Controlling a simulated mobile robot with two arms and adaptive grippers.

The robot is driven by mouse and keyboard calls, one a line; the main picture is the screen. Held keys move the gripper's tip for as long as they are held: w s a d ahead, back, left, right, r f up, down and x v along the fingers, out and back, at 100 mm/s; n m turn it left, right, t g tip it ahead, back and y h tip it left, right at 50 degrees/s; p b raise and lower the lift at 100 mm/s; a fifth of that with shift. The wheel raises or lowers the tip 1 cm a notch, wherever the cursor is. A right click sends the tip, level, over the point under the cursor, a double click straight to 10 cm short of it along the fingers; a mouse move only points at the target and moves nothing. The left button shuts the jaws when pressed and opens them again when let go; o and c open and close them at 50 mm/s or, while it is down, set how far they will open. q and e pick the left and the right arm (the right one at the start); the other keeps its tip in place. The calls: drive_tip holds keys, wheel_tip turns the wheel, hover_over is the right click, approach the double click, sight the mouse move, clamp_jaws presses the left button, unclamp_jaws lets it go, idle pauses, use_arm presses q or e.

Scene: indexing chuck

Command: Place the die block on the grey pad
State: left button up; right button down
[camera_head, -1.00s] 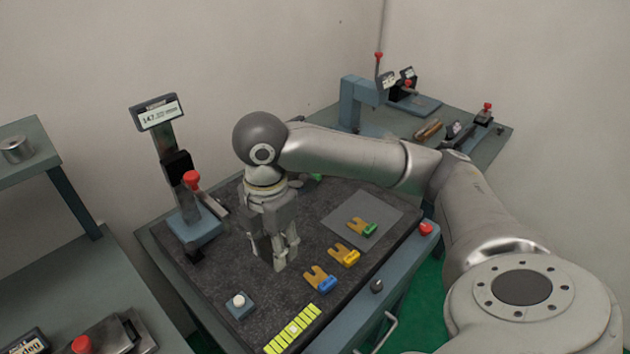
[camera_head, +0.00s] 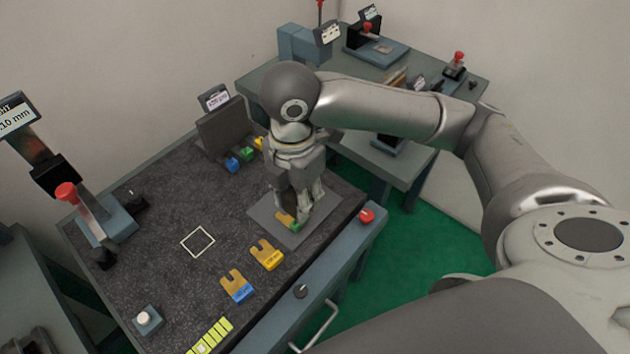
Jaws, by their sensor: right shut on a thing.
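The grey pad (camera_head: 263,217) lies flat on the dark worktop near its right edge. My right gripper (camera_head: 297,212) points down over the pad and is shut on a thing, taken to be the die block. The fingers and wrist hide most of it, so its shape and whether it touches the pad cannot be told. A yellow forked piece with a green end (camera_head: 287,221) lies on the pad, close by the fingers. My left gripper is not in view.
A white square outline (camera_head: 198,242) is bare. A dark upright plate (camera_head: 222,130) stands behind. A red button (camera_head: 366,215) sits on the bench edge.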

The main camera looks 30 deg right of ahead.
drive_tip(key=w+d+f, duration=0.2)
drive_tip(key=w, duration=0.1)
drive_tip(key=w+d+f+p, duration=0.1)
drive_tip(key=w+d+f, duration=0.2)
drive_tip(key=w+d+f+p, duration=0.1)
drive_tip(key=w+d+f, duration=0.1)
drive_tip(key=w+f, duration=0.1)
drive_tip(key=shift+w+d, duration=0.2)
drive_tip(key=shift+w, duration=0.05)
drive_tip(key=shift+w+d+f, duration=0.2)
drive_tip(key=shift+w+f, duration=0.05)
drive_tip(key=shift+f, duration=0.2)
wheel_tip(320, 180, down, 3)
drive_tip(key=shift+w+d+r+p, duration=0.1)
drive_tip(key=shift+p, duration=0.7)
drive_tip(key=shift+f, duration=0.35)
drive_tip(key=shift+f, duration=0.1)
drive_tip(key=c, duration=1)
unclamp_jaws()
drive_tip(key=shift+f, duration=0.1)
drive_tip(key=shift+o, duration=0.2)
